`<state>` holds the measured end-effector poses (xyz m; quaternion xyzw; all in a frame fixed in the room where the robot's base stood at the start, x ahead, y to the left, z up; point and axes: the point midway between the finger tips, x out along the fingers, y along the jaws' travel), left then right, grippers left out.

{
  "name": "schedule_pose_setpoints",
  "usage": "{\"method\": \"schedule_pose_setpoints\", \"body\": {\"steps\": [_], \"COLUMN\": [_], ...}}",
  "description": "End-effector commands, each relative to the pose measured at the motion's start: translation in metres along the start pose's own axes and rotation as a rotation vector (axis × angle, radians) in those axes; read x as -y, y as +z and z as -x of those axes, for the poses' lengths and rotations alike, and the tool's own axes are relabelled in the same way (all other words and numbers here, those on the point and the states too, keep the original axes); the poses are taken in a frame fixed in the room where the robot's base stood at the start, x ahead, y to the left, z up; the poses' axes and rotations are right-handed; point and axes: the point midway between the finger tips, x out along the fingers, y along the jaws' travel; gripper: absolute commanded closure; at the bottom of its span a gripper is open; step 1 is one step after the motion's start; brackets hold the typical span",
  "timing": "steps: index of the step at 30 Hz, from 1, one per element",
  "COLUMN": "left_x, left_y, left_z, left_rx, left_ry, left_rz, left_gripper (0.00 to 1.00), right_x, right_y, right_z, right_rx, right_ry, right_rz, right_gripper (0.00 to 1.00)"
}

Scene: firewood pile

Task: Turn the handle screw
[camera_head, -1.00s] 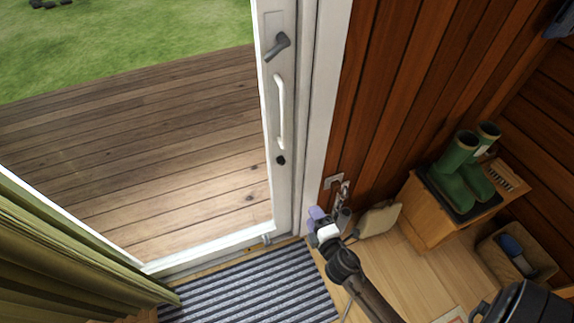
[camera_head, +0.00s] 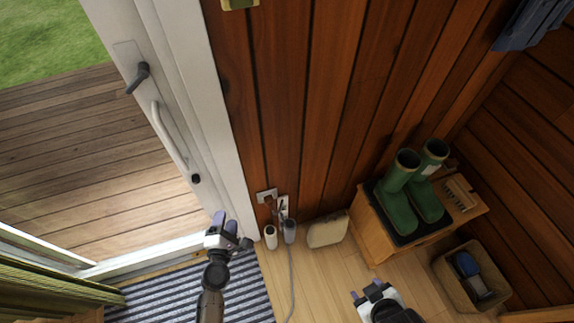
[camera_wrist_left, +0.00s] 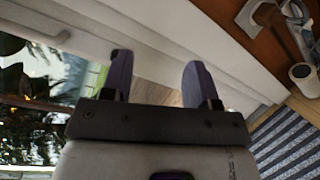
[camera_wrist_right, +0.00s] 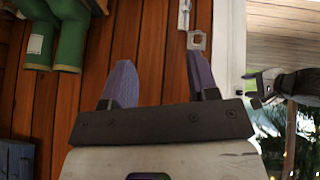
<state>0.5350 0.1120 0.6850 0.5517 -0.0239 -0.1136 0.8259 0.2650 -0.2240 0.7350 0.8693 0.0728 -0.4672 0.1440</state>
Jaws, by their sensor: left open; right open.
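The glass door has a dark lever handle (camera_head: 138,78) on a plate, a white pull handle (camera_head: 168,138) below it and a small black knob (camera_head: 196,178) lower down. I cannot make out a separate handle screw. My left gripper (camera_head: 224,226) is open and empty, in front of the door frame's lower end, above the mat. Its spread purple fingers show in the left wrist view (camera_wrist_left: 158,80), with white door frame beyond them. My right gripper (camera_head: 372,291) is open and empty above the wooden floor. In the right wrist view (camera_wrist_right: 160,82) its fingers are spread before the wood wall.
Green boots (camera_head: 400,195) stand on a wooden stand (camera_head: 375,235) against the wall. A basket (camera_head: 452,277) sits beside it on the floor. A beige box (camera_head: 328,229) and a white cylinder (camera_head: 270,237) stand by the wall. A striped mat (camera_head: 170,302) lies by the door.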

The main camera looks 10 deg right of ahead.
Motion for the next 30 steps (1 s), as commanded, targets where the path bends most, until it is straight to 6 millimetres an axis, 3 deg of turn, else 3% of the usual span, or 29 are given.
{"method": "schedule_pose_setpoints", "body": {"steps": [6, 14, 20, 30], "left_x": [-0.026, -0.034, -0.040, -0.052], "left_y": [-0.040, -0.051, -0.059, -0.078], "left_z": [0.007, 0.008, -0.017, -0.075], "left_rx": [-0.215, -0.251, -0.248, -0.247], "left_ry": [0.213, 0.293, 0.295, 0.293], "left_rz": [0.333, 0.482, 0.488, 0.485], "left_gripper": [0.46, 0.46, 0.46, 0.46], "right_x": [0.017, 0.018, 0.019, 0.022], "right_y": [0.032, 0.041, 0.044, 0.052], "right_z": [0.005, 0.006, 0.001, -0.013], "right_rx": [0.204, 0.263, 0.262, 0.262], "right_ry": [-0.097, -0.093, -0.092, -0.091], "right_rz": [-0.099, -0.154, -0.157, -0.156], "right_gripper": [0.46, 0.46, 0.46, 0.46]}}
